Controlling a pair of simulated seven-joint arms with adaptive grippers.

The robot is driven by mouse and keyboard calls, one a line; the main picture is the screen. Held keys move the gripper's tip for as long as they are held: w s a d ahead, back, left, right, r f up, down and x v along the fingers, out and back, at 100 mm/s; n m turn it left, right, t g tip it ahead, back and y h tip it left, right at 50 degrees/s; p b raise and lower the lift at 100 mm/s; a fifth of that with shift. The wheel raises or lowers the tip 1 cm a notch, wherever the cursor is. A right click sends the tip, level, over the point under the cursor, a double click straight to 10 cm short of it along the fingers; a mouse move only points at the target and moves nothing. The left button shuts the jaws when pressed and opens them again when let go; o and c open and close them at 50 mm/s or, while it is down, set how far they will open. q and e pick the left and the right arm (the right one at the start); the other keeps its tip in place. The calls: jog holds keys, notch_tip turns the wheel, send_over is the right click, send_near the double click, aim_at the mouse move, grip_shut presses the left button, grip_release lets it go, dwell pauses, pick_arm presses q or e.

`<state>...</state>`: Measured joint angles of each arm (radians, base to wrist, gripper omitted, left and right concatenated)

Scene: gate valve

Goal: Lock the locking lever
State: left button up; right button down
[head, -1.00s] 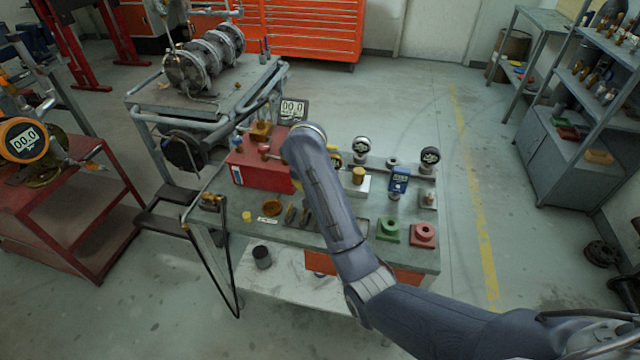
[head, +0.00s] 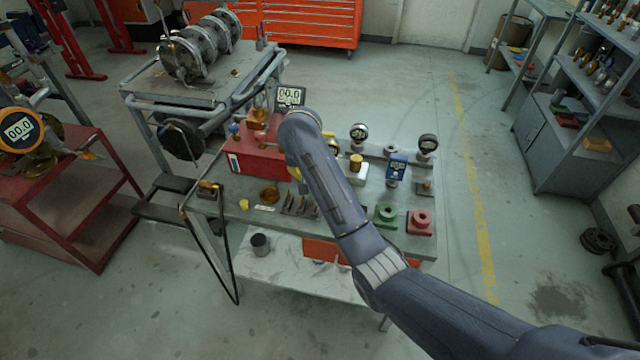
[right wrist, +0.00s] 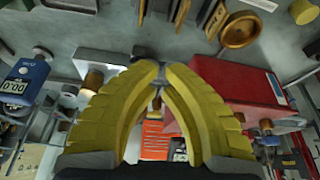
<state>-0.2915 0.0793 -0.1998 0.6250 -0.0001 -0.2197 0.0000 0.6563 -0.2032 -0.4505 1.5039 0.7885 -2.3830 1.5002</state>
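A red block (head: 262,163) with brass fittings (head: 258,117) on top stands at the back left of the workbench (head: 330,235). It also shows at the right of the right wrist view (right wrist: 240,82). I cannot pick out a locking lever for certain; my right arm covers part of the block's right side. My right gripper (right wrist: 162,70) has yellow fingers curved inward, with tips close together and a narrow gap. Small metal and brass parts show behind that gap, and I cannot tell whether anything is gripped. In the head view only a sliver of yellow finger shows. My left gripper is not in view.
A display (head: 290,96) stands behind the red block.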

jog(key=x, duration=0.7)
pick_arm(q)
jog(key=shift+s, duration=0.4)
pick_arm(e)
jog(key=shift+x, duration=0.95)
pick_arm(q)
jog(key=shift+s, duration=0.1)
pick_arm(e)
jog(key=shift+d, duration=0.1)
